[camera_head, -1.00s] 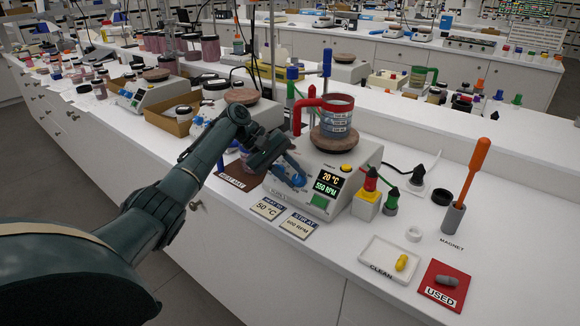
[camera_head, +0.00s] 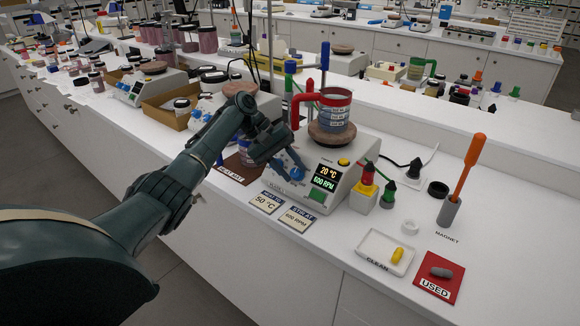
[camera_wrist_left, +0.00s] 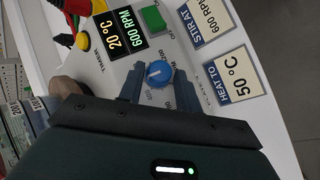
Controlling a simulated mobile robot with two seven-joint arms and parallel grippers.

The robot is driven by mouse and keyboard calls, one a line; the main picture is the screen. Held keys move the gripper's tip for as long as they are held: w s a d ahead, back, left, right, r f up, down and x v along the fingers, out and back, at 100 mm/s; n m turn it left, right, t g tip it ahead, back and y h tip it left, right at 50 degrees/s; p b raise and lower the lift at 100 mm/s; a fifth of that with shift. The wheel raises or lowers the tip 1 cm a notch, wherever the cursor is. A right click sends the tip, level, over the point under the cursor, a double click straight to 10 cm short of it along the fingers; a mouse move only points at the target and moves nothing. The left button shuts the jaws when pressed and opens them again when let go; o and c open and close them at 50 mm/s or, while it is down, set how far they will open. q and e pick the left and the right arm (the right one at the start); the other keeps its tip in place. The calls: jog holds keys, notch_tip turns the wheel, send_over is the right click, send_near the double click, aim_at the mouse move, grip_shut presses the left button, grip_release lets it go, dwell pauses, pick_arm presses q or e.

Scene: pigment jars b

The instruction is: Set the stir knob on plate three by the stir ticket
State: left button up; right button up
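The stir knob (camera_wrist_left: 158,73) is a round blue knob with a white pointer, on the front of the hotplate labelled PLATE 3 (camera_head: 352,177). In the left wrist view its pointer is turned toward the upper numbers of its dial. My left gripper (camera_head: 293,165) is at the knob, one finger close on each side; it looks shut on it, shown also in the left wrist view (camera_wrist_left: 159,82). The display (camera_head: 327,177) reads 20 °C and 600 RPM. The stir ticket (camera_head: 297,218) reads STIR AT 600 RPM. My right gripper is not in view.
A heat ticket (camera_head: 267,202) reading 50 °C lies beside the stir ticket. A red-handled beaker (camera_head: 335,108) stands on the plate.

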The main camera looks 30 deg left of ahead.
pick_arm(q)
jog(key=shift+o, duration=1.4)
jog(key=shift+r, duration=0.1)
jog(key=b+v, duration=0.1)
jog(key=v, duration=1.2)
jog(key=shift+s, duration=0.1)
